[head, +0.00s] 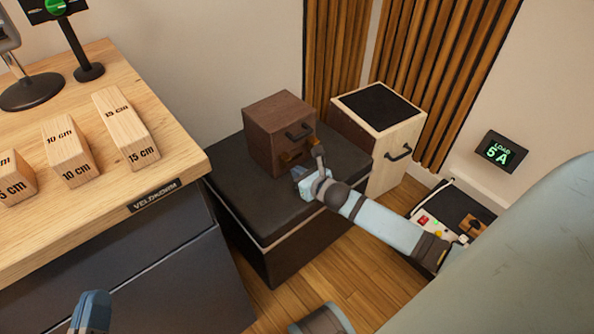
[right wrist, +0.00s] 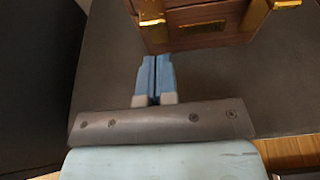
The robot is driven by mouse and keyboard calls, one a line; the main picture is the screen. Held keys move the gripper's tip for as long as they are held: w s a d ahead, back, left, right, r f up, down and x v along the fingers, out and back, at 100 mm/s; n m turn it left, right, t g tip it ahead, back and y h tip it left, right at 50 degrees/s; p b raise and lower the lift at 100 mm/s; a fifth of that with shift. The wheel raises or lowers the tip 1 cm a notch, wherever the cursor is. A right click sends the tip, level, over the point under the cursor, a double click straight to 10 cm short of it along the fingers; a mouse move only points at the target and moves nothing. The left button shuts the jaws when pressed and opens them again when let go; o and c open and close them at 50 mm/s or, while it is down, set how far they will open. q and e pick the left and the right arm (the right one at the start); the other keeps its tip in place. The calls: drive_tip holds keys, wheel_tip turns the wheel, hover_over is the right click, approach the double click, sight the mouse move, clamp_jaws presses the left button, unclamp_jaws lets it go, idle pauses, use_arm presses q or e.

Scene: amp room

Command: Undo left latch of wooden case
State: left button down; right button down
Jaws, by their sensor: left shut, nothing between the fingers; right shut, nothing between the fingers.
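The wooden case (head: 270,135) is dark brown and stands on a black-topped bench, its handle side facing right. Its left latch (right wrist: 151,22) is brass and shows at the top of the right wrist view; a second brass latch (right wrist: 256,14) is to its right. Whether either is fastened I cannot tell. My right gripper (right wrist: 157,60) is shut and empty, its blue fingertips just in front of and below the left latch, with a small gap in that view. It shows beside the case in the head view (head: 298,173). My left gripper (head: 93,298) is shut and empty, low at the left.
The black-topped bench (head: 235,190) has free room in front of the case. A pale cabinet (head: 392,170) with a black top stands close behind it. A wooden worktable (head: 130,190) with labelled blocks is at the left. A control box (head: 440,215) is at the right.

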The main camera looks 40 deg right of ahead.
drive_tip(key=shift+s+f, duration=0.25)
drive_tip(key=shift+s, duration=0.1)
idle(0.3)
drive_tip(key=shift+s+d+f, duration=0.1)
drive_tip(key=shift+s+f, duration=0.5)
drive_tip(key=shift+s, duration=0.3)
drive_tip(key=shift+s+r+p, duration=0.3)
drive_tip(key=shift+s+p, duration=0.1)
drive_tip(key=shift+p, duration=0.05)
drive_tip(key=p+v, duration=0.4)
drive_tip(key=v, duration=0.2)
drive_tip(key=shift+s+r, duration=0.25)
drive_tip(key=shift+r, duration=0.1)
